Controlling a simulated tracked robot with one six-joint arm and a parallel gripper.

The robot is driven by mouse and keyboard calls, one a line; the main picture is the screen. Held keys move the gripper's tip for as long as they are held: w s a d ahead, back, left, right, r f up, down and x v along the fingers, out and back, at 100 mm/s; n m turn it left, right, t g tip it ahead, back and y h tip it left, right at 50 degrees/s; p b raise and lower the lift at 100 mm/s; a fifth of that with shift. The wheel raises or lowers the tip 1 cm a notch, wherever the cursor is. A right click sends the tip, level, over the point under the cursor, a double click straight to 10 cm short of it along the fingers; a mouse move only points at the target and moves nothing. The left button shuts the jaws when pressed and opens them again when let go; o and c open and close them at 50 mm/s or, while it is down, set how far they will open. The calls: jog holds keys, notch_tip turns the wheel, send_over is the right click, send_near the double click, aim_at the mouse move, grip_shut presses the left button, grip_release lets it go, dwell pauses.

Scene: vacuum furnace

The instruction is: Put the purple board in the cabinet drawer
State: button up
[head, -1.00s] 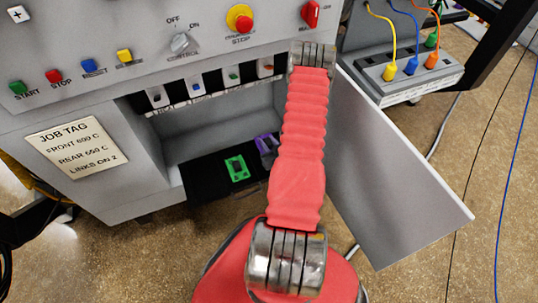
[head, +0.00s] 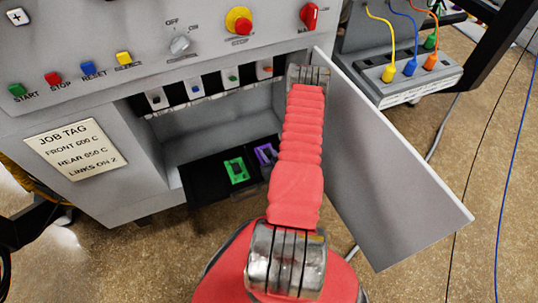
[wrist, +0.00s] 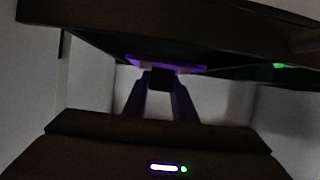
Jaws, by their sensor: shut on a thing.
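The purple board (head: 265,154) shows beside the green board (head: 237,170) at the black cabinet drawer (head: 200,184), partly hidden by my arm in the head view. In the wrist view the purple board (wrist: 137,61) is a thin strip against the dark drawer. My gripper (wrist: 161,80) has its two fingers shut on a dark block at the purple board. I cannot tell whether the board rests on the drawer floor. My gripper is hidden in the head view.
The drawer sits low in the open grey cabinet, under a row of coloured switches (head: 210,88). The open door (head: 390,165) stands close to the right of my arm. A control panel with buttons (head: 125,58) is above. A socket box (head: 410,78) is behind the door.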

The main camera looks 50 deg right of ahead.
jog(key=shift+f, duration=1.4)
jog(key=shift+f, duration=0.15)
jog(key=o, duration=1)
jog(key=shift+o, duration=0.2)
